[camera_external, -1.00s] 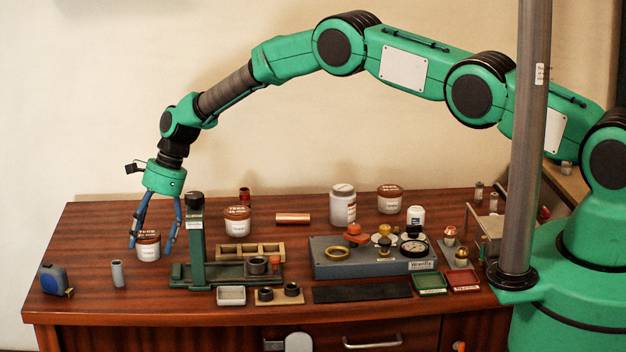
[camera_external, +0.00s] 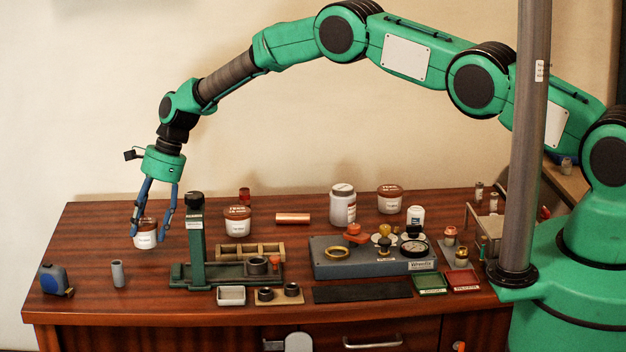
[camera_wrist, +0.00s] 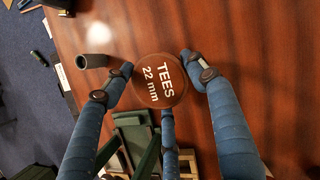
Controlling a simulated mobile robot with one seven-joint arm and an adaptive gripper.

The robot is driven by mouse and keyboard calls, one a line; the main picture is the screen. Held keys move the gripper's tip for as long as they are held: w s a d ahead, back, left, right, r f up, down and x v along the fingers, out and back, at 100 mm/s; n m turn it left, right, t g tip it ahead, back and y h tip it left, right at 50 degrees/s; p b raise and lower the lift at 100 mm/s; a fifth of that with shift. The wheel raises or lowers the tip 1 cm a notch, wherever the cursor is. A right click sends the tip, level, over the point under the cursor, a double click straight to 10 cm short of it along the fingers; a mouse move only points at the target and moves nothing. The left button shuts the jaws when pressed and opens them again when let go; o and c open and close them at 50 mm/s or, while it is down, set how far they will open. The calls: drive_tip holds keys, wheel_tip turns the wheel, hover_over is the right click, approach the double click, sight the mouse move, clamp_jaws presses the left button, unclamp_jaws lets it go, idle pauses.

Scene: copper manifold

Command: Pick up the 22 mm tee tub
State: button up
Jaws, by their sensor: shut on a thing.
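The 22 mm tee tub (camera_external: 146,238) is a white tub with a brown lid at the left of the table. In the wrist view its lid (camera_wrist: 160,80) reads "TEES 22 mm". My gripper (camera_external: 151,228) has blue fingers and points down over the tub. Its fingers are shut on the tub's sides, and in the wrist view the gripper (camera_wrist: 165,82) shows fingers around the lid. The tub looks upright and slightly raised; a gap beneath it is hard to make out.
A green clamp stand (camera_external: 195,240) stands close to the right of the tub. Another brown-lidded tub (camera_external: 237,221) stands behind the stand. The table's left back corner is clear.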

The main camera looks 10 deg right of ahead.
sight(145, 221)
wheel_tip(145, 221, up, 7)
drive_tip(key=shift+f+p, duration=0.1)
drive_tip(key=shift+p, duration=0.25)
idle(0.6)
